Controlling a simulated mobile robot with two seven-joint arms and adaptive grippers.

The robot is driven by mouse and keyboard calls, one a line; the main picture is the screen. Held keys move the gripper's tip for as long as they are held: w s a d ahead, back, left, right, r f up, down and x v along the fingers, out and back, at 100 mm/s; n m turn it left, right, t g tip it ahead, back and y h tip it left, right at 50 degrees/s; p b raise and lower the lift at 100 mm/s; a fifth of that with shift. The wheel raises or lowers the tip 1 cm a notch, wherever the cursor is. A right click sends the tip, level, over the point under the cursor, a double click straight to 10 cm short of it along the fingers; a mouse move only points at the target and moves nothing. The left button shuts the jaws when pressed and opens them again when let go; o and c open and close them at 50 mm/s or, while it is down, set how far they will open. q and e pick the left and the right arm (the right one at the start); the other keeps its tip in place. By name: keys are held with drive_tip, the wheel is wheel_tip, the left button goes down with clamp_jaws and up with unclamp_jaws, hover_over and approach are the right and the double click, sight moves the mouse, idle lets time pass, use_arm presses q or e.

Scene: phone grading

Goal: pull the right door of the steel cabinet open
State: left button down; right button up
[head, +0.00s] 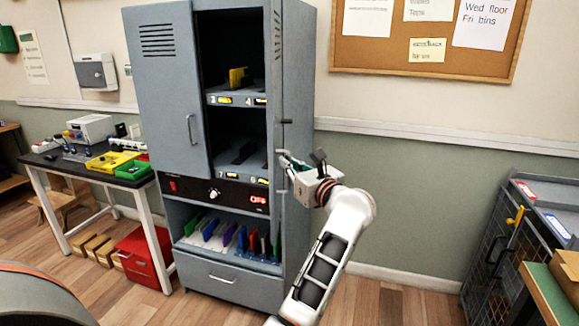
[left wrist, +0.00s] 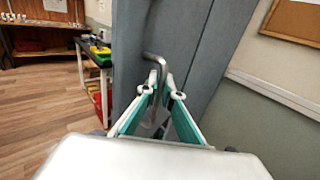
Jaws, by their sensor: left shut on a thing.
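The steel cabinet (head: 165,90) stands in the middle of the head view. Its left door is closed. Its right door (head: 277,80) stands swung out and shows nearly edge-on, so the shelves behind it are exposed. My left gripper (head: 287,160) is at this door's handle, its arm reaching up from the bottom. In the left wrist view, the fingers of my left gripper (left wrist: 166,92) are on either side of the bent metal handle (left wrist: 157,70) and shut on it. The grey door fills the area behind. My right gripper is in neither view.
A workbench (head: 52,172) with yellow and green trays stands left, a red box (head: 142,262) beneath its near end. A wire cage (head: 490,245) and a wooden-topped unit (head: 540,290) stand right. Floor (head: 395,300) between arm and cage is clear.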

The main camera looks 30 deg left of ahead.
use_arm(q)
drive_tip(key=shift+w+d, duration=0.1)
drive_tip(key=shift+d, duration=0.05)
idle(0.3)
drive_tip(key=c, duration=2.5)
unclamp_jaws()
drive_tip(key=shift+c, duration=0.2)
